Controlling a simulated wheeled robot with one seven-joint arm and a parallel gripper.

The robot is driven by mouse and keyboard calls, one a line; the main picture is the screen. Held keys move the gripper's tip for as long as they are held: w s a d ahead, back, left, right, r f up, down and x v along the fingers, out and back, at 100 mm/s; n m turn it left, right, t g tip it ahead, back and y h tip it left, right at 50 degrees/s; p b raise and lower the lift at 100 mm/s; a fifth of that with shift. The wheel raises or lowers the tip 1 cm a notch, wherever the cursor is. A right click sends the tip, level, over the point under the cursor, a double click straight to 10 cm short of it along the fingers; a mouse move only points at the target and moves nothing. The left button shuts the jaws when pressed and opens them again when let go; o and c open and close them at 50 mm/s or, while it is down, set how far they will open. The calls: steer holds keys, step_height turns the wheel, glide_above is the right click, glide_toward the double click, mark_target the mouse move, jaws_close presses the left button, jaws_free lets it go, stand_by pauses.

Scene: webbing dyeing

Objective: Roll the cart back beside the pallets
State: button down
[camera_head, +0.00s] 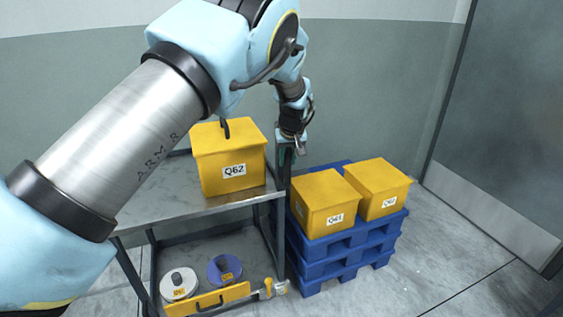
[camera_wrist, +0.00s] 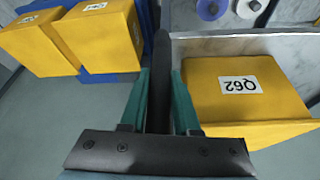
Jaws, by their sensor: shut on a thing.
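The cart (camera_head: 150,196) is a dark-framed trolley with two grey metal shelves, standing directly left of the pallets. A yellow box marked Q62 (camera_head: 231,160) sits on its top shelf; the box also shows in the wrist view (camera_wrist: 240,105). The blue pallets (camera_head: 345,262) are stacked and carry two yellow boxes, one in front (camera_head: 321,205) and one to the right (camera_head: 381,187). My gripper (camera_head: 287,150) is at the cart's right end. In the wrist view its green fingers (camera_wrist: 161,85) are shut on a dark bar of the cart (camera_wrist: 161,60).
A grey-green wall (camera_head: 390,90) stands behind, and a grey door (camera_head: 510,130) is at the right. The floor right of the pallets is clear.

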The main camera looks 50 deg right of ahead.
steer(key=shift+s+d+r, duration=0.1)
steer(key=shift+s+d, duration=0.05)
steer(key=shift+d, duration=0.15)
steer(key=c, duration=0.7)
jaws_free()
steer(key=shift+o, duration=0.2)
steer(key=b+v, duration=0.3)
steer(key=v, duration=0.7)
steer(key=shift+a+r, duration=0.2)
steer(key=shift+r, duration=0.05)
